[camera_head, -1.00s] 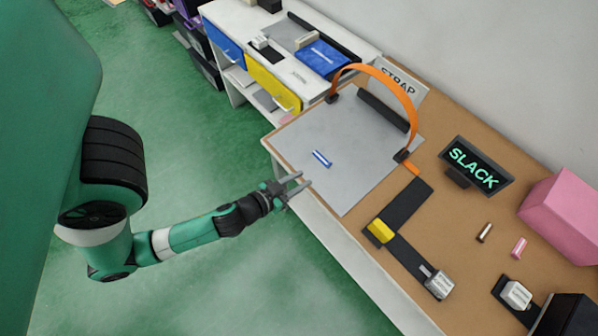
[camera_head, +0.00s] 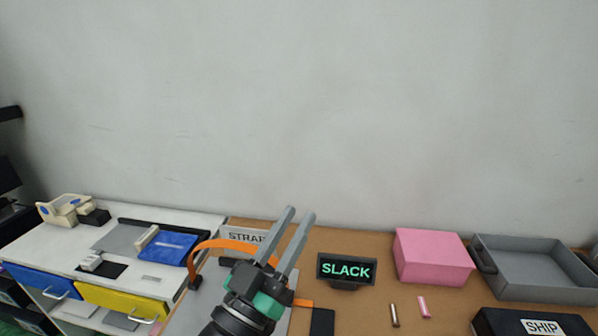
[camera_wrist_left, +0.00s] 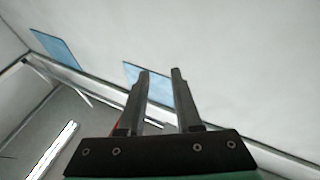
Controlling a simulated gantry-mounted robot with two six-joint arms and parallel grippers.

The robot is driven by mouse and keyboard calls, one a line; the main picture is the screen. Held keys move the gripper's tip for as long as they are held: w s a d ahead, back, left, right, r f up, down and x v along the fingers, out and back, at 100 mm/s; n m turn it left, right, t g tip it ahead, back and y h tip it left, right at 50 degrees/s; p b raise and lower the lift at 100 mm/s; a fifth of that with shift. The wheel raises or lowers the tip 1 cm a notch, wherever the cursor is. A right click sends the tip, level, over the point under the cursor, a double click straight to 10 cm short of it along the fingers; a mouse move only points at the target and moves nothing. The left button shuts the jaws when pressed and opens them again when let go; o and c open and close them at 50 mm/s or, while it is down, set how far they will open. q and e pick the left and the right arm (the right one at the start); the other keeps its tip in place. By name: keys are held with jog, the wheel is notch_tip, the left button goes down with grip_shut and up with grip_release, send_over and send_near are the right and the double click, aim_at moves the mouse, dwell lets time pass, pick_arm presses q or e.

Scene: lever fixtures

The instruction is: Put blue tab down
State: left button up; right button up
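My left gripper (camera_head: 299,213) is raised in front of the bench, its two grey fingers pointing up and apart with nothing between them. In the left wrist view the gripper (camera_wrist_left: 160,72) also shows an empty gap, facing pale wall or ceiling surfaces. The small blue tab is not visible now; the gripper and arm cover much of the grey plate (camera_head: 207,284). An orange strap (camera_head: 222,243) arches over that plate, partly behind the gripper. My right gripper is out of view.
A black sign (camera_head: 346,270) reads SLACK. A pink box (camera_head: 432,258) and a grey tray (camera_head: 535,268) stand to the right. A brown peg (camera_head: 394,314) and a pink peg (camera_head: 424,307) are nearer. A white cabinet (camera_head: 60,247) is at left.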

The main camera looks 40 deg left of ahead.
pick_arm(q)
jog(key=s+d+r+m+t+h, duration=0.2)
jog(key=s+d+r+h, duration=0.1)
jog(key=r, duration=0.7)
jog(key=s+d+r+m+t+h, duration=0.2)
jog(key=s+d+r+t+h, duration=0.1)
jog(key=r, duration=0.6)
jog(key=shift+s+d+r+m, duration=0.25)
jog(key=shift+d+r+m, duration=0.15)
jog(key=shift+d, duration=0.2)
jog(key=shift+o, duration=0.6)
jog(key=shift+s+r, duration=0.1)
